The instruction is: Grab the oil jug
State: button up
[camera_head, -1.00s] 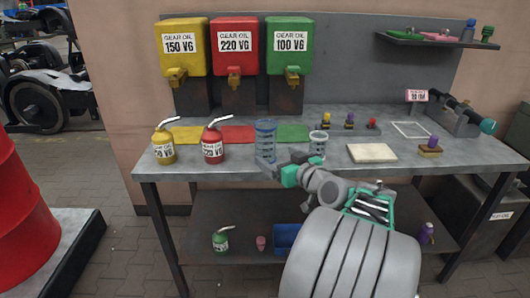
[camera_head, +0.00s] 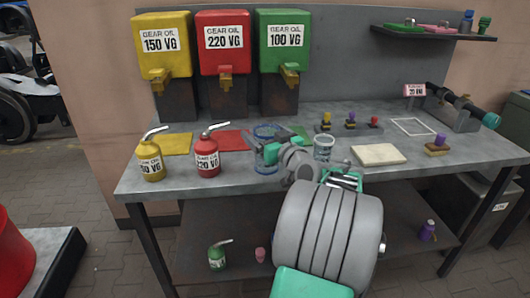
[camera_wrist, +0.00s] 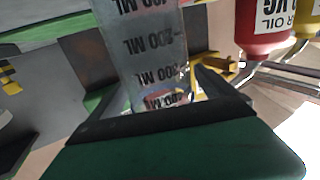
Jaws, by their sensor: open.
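A clear bluish jug with ML markings (camera_head: 266,165) stands upright on the workbench, between the red oil can and a smaller clear cup. In the wrist view the jug (camera_wrist: 145,45) is large and close, just beyond the green jaw (camera_wrist: 180,140). My gripper (camera_head: 259,149) is open and overlaps the jug's middle in the head view. I cannot tell whether the jug is between the fingers or touching them; the jaw and wrist hide part of it. A yellow can (camera_head: 150,160) and a red can (camera_head: 207,157) with spouts stand to the left.
Yellow, red and green gear oil dispensers (camera_head: 222,45) stand behind at the back wall. The small clear cup (camera_head: 323,148) is close to the right of my wrist. A cream board (camera_head: 379,154) lies further right. A green can (camera_head: 217,257) is on the lower shelf (camera_head: 200,235).

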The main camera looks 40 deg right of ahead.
jog(key=shift+w+d+f, duration=0.1)
jog(key=shift+w+d, duration=0.05)
jog(key=shift+w, duration=0.5)
jog(key=shift+c, duration=0.2)
jog(key=c, duration=2)
grip_shut()
jog(key=shift+r, duration=0.2)
